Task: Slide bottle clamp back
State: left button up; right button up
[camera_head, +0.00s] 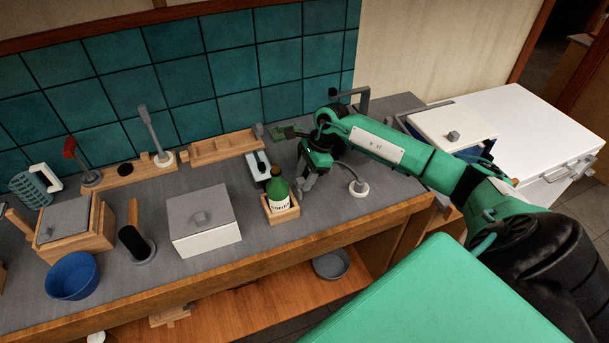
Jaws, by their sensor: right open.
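A green bottle (279,188) with a white label stands upright in a small wooden holder (283,215) near the counter's front edge. A white block with a dark top part (257,167), which looks like the bottle clamp, is just behind and left of the bottle. Its contact with the bottle cannot be made out. My right gripper (304,186) is open and points down at the counter, just right of the bottle and apart from it. No object shows between its fingers. My right arm comes in from the right, above the counter. My left gripper is not in view.
A white box with a grey lid (205,240) stands left of the bottle. A wooden tray (222,148) lies behind, by the tiled wall. A blue bowl (72,278) is at far left.

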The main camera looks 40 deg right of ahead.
jog(key=shift+r, duration=0.1)
jog(key=shift+d+r+b, duration=0.15)
jog(key=shift+r+b, duration=0.1)
jog(key=shift+b, duration=0.05)
jog(key=b+v, duration=0.4)
jog(key=v, duration=0.9)
jog(key=shift+b, duration=0.4)
